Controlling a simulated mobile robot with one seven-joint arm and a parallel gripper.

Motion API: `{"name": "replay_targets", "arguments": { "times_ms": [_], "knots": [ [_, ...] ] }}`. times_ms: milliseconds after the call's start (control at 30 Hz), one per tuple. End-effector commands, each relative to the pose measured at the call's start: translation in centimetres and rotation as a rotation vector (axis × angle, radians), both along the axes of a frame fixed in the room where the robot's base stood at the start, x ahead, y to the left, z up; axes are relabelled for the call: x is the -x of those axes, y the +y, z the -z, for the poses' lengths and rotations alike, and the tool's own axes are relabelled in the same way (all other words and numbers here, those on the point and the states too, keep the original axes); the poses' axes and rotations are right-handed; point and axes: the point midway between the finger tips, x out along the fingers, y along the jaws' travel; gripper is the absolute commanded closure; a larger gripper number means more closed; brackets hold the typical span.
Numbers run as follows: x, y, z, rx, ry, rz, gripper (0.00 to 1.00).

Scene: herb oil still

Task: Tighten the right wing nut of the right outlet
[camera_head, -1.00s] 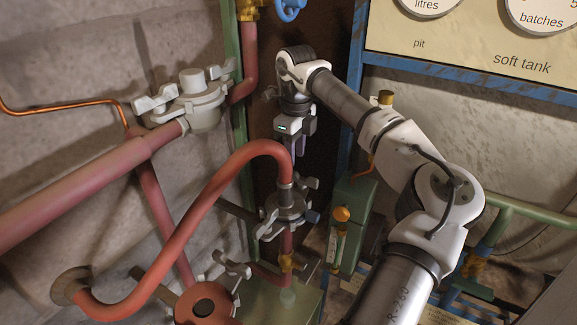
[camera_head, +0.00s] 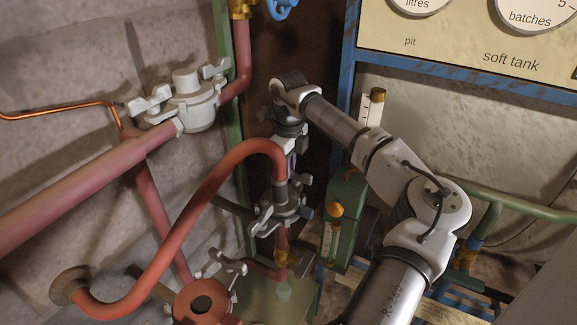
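A grey clamp (camera_head: 281,208) with wing nuts joins the red curved pipe (camera_head: 215,190) to a short red pipe below; it appears to be the right outlet. Its right wing nut (camera_head: 305,186) shows at the clamp's upper right. A lower left wing nut (camera_head: 261,224) is on its other side. My gripper (camera_head: 292,166) points down just above the right wing nut, behind the top bend of the pipe. Its fingers are small and partly hidden, so I cannot tell whether they are open or touch the nut.
A second clamp with wing nuts (camera_head: 228,265) sits lower left by a red vessel (camera_head: 203,305). A larger pale clamp (camera_head: 190,102) is on the wall pipe. A green unit with an orange knob (camera_head: 334,210) stands close right of the outlet. A green post (camera_head: 234,120) is behind.

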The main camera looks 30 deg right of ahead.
Motion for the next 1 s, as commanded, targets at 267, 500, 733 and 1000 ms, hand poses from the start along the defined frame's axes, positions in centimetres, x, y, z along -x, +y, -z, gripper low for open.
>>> {"name": "replay_targets", "arguments": {
  "times_ms": [267,500,733,1000],
  "knots": [
    [0.0,0.0,0.0,0.0,0.001,0.012,1.0],
    [-0.1,-0.2,0.1,0.0,0.001,0.106,1.0],
    [-0.3,-0.7,0.1,0.001,0.0,0.289,1.0],
    [-0.3,-1.3,0.1,0.002,0.001,0.547,1.0]
  ]
}}
